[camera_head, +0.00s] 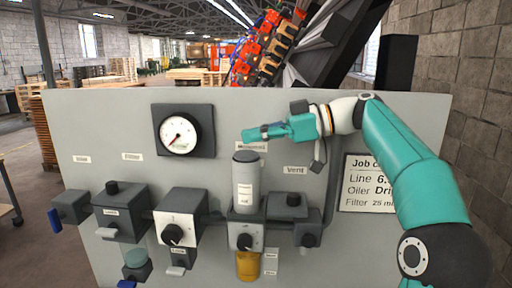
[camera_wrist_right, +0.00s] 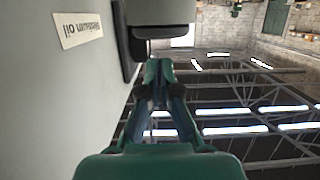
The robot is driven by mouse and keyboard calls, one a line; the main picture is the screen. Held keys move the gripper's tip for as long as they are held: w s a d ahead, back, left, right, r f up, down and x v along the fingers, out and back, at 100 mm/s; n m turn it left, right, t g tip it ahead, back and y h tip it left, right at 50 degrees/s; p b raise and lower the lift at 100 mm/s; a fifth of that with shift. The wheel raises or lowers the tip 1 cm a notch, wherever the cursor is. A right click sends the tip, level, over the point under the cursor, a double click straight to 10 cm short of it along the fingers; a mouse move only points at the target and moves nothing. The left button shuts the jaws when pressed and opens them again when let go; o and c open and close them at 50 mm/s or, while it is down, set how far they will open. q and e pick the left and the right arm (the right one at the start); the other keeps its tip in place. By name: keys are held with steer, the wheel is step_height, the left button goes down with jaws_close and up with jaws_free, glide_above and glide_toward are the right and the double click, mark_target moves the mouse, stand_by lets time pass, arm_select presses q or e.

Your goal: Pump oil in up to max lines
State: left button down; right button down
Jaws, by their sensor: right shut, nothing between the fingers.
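The oiler on the panel has a pale grey upright cylinder (camera_head: 245,180) with a dark cap and small labels. A dark block with a black knob (camera_head: 244,242) is below it, and a bowl of amber oil (camera_head: 248,265) hangs under that. Max lines are too small to make out. My right gripper (camera_head: 247,134) is shut and empty, pointing left just above the cylinder's cap, apart from it. In the right wrist view its fingertips (camera_wrist_right: 160,68) are together. My left gripper is not in view.
A round gauge (camera_head: 179,134) is left of my right gripper. Valves, a knobbed regulator (camera_head: 180,222) and a filter bowl (camera_head: 136,258) sit along the lower panel. A job card (camera_head: 368,183) is at right, partly behind my arm. The upper panel (camera_head: 100,115) is mostly clear.

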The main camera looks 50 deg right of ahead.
mark_target(255, 153)
steer(key=shift+s+f, duration=0.1)
steer(key=shift+f, duration=0.95)
steer(key=shift+f, duration=0.1)
steer(key=f+b, duration=0.2)
steer(key=shift+b, duration=0.35)
steer(key=shift+r, duration=0.1)
